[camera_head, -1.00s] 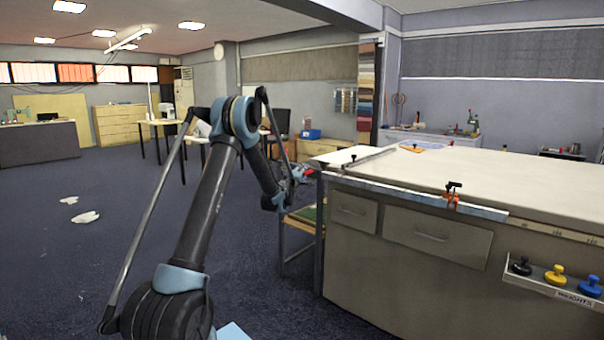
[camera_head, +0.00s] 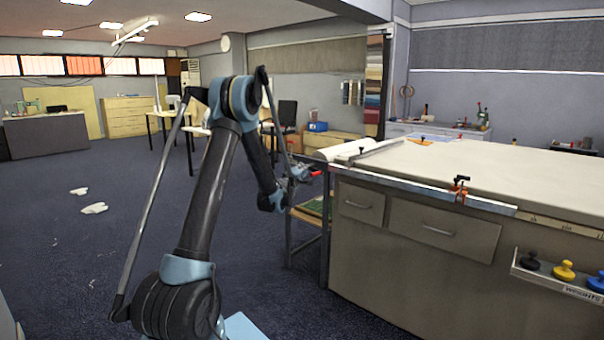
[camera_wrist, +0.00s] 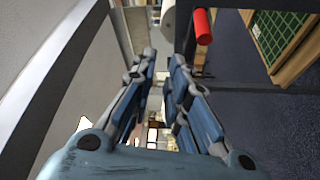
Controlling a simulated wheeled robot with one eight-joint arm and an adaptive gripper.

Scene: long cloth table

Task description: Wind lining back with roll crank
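A white roll of lining (camera_head: 343,149) lies at the far left end of the long cloth table (camera_head: 470,165). A red crank handle (camera_wrist: 204,26) shows near the top of the wrist view, right of my fingertips, beside a dark frame; it looks small and red in the head view (camera_head: 314,173). A pale rounded end, perhaps of the roll, is at the top middle of the wrist view. My gripper (camera_wrist: 163,60) has two blue-grey fingers apart with nothing between them. In the head view, my gripper (camera_head: 298,172) is near the table's left end, close to the red handle; contact cannot be told.
A metal rail (camera_head: 440,190) with an orange clamp (camera_head: 460,194) runs along the table's front edge. A weights tray (camera_head: 550,275) juts from the table front. A side frame holds a shelf with a green mat (camera_wrist: 275,38).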

